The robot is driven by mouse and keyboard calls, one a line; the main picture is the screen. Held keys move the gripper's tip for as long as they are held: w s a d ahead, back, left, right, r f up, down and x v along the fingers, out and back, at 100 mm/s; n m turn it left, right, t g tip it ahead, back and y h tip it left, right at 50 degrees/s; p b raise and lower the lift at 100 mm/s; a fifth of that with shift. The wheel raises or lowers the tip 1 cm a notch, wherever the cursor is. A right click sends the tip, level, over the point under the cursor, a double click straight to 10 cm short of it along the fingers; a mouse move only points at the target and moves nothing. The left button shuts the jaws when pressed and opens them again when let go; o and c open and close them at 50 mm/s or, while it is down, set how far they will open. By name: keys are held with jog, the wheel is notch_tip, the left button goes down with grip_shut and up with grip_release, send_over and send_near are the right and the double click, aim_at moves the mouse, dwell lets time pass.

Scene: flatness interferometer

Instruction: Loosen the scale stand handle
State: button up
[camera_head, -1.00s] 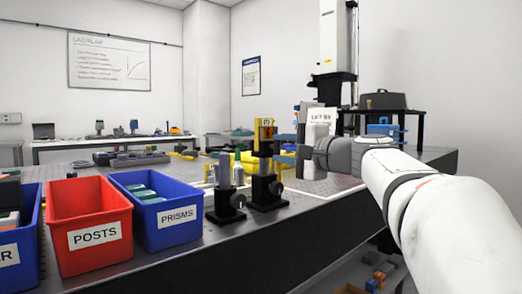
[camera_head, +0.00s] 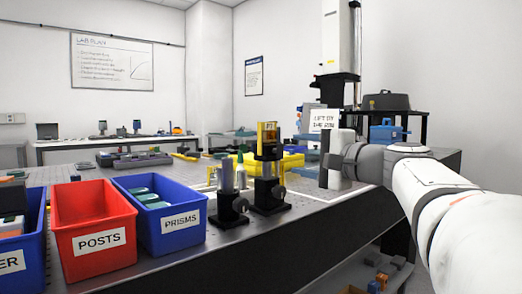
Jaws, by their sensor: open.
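Two black post stands are on the optical table near its front edge. The taller stand (camera_head: 267,175) has a yellow and black top and a round dark knob (camera_head: 279,192) low on its right side. The shorter stand (camera_head: 229,207) carries grey posts and has a similar dark knob (camera_head: 242,204). No label shows which one is the scale stand. My gripper (camera_head: 323,160) is to the right of the taller stand, with a visible gap between them. It is open and empty. It is seen from behind and the side, so its fingertips are partly hidden.
A red POSTS bin (camera_head: 93,229) and a blue PRISMS bin (camera_head: 160,213) stand at the front left. A yellow tray (camera_head: 290,162) lies behind the taller stand. A lettered white sign (camera_head: 323,120) and a blue case (camera_head: 386,134) are behind my gripper.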

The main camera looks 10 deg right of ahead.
jog(key=shift+v, duration=1.4)
jog(key=s+a+f+n+g+h+p, duration=0.35)
jog(key=s+a+n+g+p, duration=0.35)
jog(key=p, duration=1.2)
jog(key=s+n+g+h+p, duration=0.5)
jog(key=s+p, duration=0.7)
jog(key=p, duration=0.5)
jog(key=shift+f+g, duration=0.2)
jog(key=shift+g, duration=0.3)
